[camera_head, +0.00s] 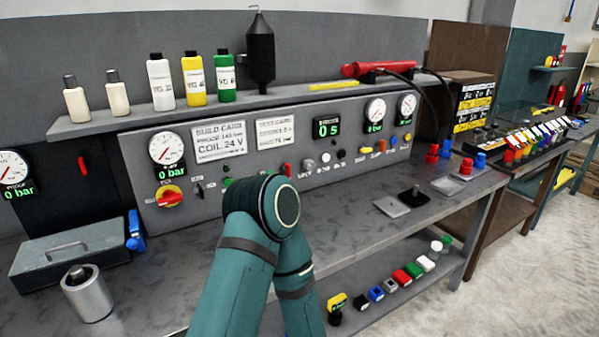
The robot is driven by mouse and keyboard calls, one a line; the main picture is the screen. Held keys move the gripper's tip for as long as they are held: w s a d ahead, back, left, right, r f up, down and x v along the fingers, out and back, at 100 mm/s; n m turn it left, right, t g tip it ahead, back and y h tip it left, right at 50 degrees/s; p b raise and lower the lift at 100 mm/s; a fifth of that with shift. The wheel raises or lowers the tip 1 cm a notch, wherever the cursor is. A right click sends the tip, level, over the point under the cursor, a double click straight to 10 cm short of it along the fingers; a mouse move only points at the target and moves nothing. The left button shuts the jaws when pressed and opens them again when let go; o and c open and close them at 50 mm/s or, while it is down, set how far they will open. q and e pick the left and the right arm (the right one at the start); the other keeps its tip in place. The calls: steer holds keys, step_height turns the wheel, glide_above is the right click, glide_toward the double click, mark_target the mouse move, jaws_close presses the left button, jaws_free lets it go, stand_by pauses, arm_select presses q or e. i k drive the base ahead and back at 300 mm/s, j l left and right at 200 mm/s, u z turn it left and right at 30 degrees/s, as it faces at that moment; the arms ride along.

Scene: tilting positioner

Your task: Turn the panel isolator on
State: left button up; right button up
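The panel isolator appears to be the red rotary handle on a yellow plate (169,195), low on the left of the grey control panel (215,172). I cannot tell its switch position for certain at this size. A teal arm of mine rises from the bottom middle, its rounded joint in front of the panel's lower middle and right of the isolator. Neither gripper shows. The arm hides some controls on the lower panel. The isolator itself is unobstructed.
A pressure gauge (166,148) sits above the isolator. A grey box (70,255), a metal cylinder (87,293) and a blue item (135,231) stand on the bench at left. A shelf (280,98) with bottles overhangs the panel. The bench left of my arm is partly clear.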

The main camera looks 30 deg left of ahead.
mark_target(170, 197)
steer(key=u, duration=1.95)
